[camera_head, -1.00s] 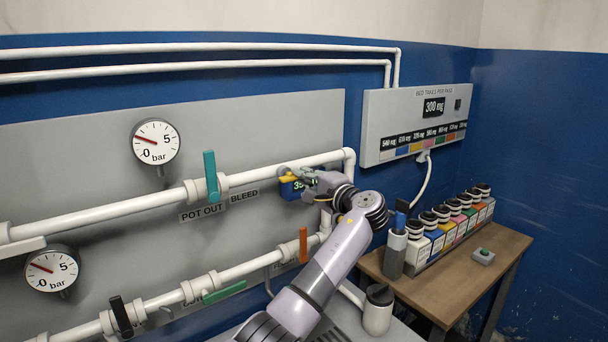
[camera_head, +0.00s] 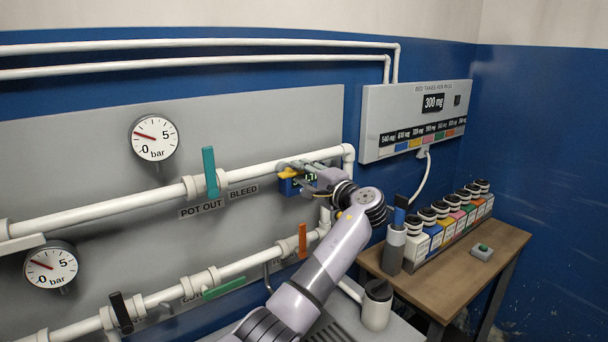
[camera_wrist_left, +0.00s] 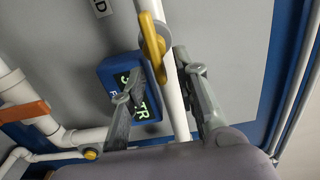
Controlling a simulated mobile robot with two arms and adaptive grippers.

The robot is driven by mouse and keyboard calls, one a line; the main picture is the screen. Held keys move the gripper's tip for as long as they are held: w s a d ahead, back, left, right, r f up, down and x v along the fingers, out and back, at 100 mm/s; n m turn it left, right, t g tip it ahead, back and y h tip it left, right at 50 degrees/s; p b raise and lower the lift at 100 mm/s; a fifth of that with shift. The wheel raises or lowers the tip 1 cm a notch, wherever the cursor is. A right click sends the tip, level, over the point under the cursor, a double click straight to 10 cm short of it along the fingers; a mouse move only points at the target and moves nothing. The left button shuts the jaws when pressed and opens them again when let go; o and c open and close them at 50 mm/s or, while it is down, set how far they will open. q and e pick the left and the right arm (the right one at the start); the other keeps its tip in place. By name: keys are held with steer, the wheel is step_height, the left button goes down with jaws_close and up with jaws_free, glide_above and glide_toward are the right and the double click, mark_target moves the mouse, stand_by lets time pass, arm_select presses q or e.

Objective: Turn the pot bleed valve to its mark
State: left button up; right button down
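The pot bleed valve shows as a yellow lever (camera_head: 287,173) on the upper white pipe, beside a blue box with a lit display, above and right of the BLEED label (camera_head: 244,193). In the left wrist view the yellow lever (camera_wrist_left: 152,50) lies roughly along the white pipe. The blue box (camera_wrist_left: 115,68) sits left of it and partly behind one finger. My left gripper (camera_head: 302,166) is at the valve. In its wrist view the two fingers (camera_wrist_left: 147,68) stand apart, one either side of the pipe, with the lever's lower end between them; contact is unclear. My right gripper is out of view.
A teal lever (camera_head: 210,172) stands on the same pipe to the left, above the POT OUT label. An orange lever (camera_head: 302,241) and the lower pipe (camera_head: 240,266) are below. A wooden table (camera_head: 450,292) with several bottles stands at right.

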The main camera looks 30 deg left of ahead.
arm_select(q)
steer(key=v, duration=1.2)
